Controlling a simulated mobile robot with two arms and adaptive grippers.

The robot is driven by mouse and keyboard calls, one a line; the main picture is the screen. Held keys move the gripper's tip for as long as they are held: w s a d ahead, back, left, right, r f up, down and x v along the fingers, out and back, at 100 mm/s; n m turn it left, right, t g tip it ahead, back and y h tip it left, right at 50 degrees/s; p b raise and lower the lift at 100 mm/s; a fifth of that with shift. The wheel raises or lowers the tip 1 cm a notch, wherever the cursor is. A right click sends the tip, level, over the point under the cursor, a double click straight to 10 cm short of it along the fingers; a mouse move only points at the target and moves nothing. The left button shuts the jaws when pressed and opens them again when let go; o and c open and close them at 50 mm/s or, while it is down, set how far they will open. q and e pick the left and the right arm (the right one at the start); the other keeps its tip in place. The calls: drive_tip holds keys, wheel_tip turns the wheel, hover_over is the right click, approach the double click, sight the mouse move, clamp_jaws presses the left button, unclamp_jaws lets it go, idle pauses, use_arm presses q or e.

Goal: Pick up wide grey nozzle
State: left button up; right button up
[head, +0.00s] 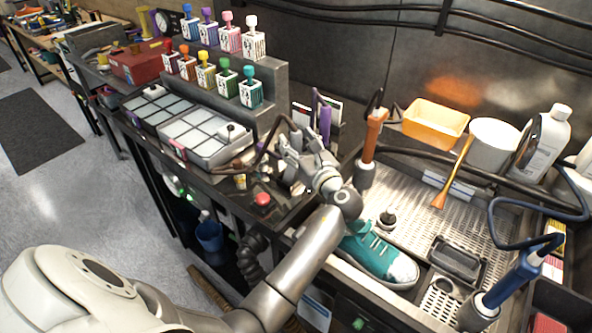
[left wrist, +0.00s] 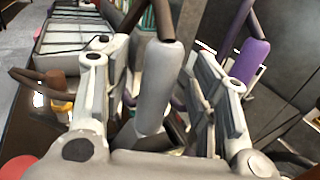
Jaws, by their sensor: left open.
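A grey rounded handle with a dark hose at its top, which looks like the wide grey nozzle (left wrist: 158,85), stands between the fingers of my left gripper (left wrist: 150,66) in the left wrist view. The fingers are apart on either side of it, with visible gaps. Its lower end is partly hidden behind the gripper's palm. In the head view my left gripper (head: 293,152) is over the back right part of the black bench, and the grey nozzle is mostly hidden by the fingers there. My right gripper is not in view.
A purple-handled tool (left wrist: 250,62) stands close to the right finger. It also shows in the head view (head: 324,122). An orange-handled tool (head: 374,132) stands farther right. A red button (head: 262,199) is on the bench front.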

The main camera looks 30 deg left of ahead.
use_arm(q)
drive_tip(key=shift+w+a+f, duration=0.15)
drive_tip(key=shift+w+a, duration=0.25)
drive_tip(key=shift+a, duration=0.2)
drive_tip(key=shift+w+a, duration=0.15)
drive_tip(key=shift+c, duration=0.2)
drive_tip(key=c, duration=0.5)
clamp_jaws()
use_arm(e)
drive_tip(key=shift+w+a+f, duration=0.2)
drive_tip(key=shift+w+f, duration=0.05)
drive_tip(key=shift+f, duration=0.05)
use_arm(q)
drive_tip(key=shift+r, duration=0.2)
